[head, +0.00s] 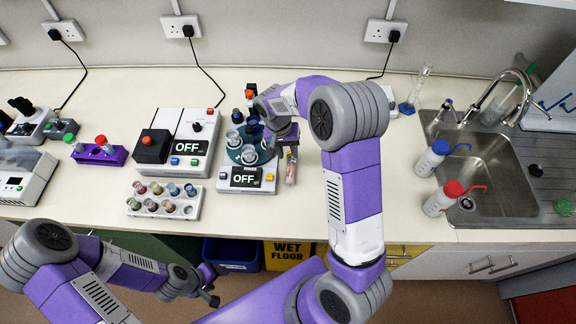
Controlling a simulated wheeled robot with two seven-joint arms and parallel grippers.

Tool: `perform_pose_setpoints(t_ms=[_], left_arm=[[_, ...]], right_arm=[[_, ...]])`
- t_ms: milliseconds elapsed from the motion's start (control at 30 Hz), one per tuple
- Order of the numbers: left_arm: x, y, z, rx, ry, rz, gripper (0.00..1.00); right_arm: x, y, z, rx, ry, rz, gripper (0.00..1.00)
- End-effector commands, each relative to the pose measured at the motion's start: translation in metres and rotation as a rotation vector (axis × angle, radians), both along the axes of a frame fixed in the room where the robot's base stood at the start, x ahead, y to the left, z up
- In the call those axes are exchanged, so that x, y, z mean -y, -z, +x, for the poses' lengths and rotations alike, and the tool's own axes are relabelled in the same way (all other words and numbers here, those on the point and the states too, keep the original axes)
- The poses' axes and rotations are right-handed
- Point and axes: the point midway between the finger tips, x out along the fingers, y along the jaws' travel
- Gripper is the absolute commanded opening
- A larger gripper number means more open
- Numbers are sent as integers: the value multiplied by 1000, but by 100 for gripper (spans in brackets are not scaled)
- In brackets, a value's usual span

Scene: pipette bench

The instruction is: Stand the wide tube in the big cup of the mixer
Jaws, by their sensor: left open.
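The mixer (236,186) stands mid-bench, with an "OFF" display and a dark teal round head (234,154) bearing several cups. Some cups show as pale rings; which one is the big cup is hard to tell, as my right gripper and arm cover part of the head. My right gripper (291,150) is at the mixer's right side, shut on a clear tube with reddish contents, which looks like the wide tube (291,170). The tube hangs roughly upright, beside the mixer and outside its cups. My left gripper (211,286) is open and empty, low in front of the bench.
A second device (186,150) with an "OFF" display and a white rack (148,211) of several tubes stand left of the mixer. A purple rack (86,155) is further left. Wash bottles (432,158) and a sink are at right.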

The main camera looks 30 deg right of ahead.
Motion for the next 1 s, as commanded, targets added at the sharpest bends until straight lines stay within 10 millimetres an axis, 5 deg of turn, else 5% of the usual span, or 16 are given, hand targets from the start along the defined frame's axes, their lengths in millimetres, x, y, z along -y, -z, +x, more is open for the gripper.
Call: perform_pose_setpoints(t_ms=[333,667,900,1000], left_arm=[[0,5,0,-1,-1,1,60],[0,5,0,0,-1,0,60],[0,5,0,0,-1,0,60],[0,5,0,0,-1,0,60]], right_arm=[[3,49,-8,-3,0,1,36],[5,55,-8,1,1,1,36],[4,55,-8,1,0,1,1],[4,55,-8,1,0,1,0]])
